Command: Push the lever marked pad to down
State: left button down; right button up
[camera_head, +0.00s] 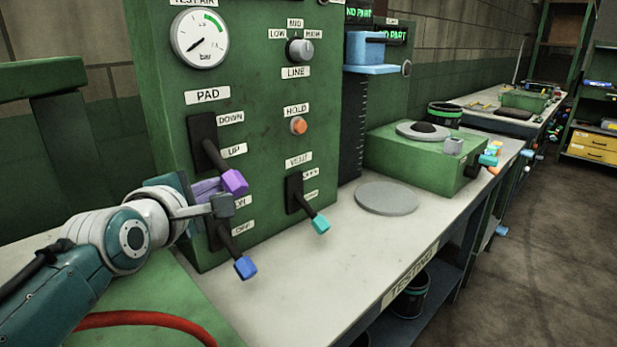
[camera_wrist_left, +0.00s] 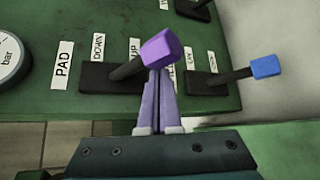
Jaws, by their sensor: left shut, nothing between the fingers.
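The pad lever (camera_head: 215,157) is a black arm with a purple knob (camera_head: 234,181). It sticks out from a black slot plate under the PAD label (camera_head: 208,96), with DOWN at the upper end and UP below it. The lever slants downward, its knob lower than the UP label. My left gripper (camera_head: 216,186) is shut and empty, its fingertips at the knob. In the left wrist view the fingertips (camera_wrist_left: 160,78) end right at the purple knob (camera_wrist_left: 160,48); I cannot tell whether they touch. My right gripper is not in view.
A blue-knobbed lever (camera_head: 245,267) marked ON and OFF hangs just below the gripper. A teal-knobbed lever (camera_head: 320,224) is to the right, with an orange button (camera_head: 298,126) above it. The white bench top (camera_head: 300,285) in front is mostly clear.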

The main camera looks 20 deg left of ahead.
pick_arm(q)
notch_tip(320, 180, up, 7)
jog(key=d+n+g+h+p, duration=0.1)
jog(key=n+g+h+p, duration=0.3)
jog(key=p, duration=1.2)
jog(key=shift+s+d+f+n+h, duration=0.2)
jog(key=shift+n+h, duration=0.4)
jog(key=shift+h, duration=0.3)
jog(key=shift+r, duration=0.15)
jog(key=shift+r+p, duration=0.7)
jog(key=shift+p, duration=0.3)
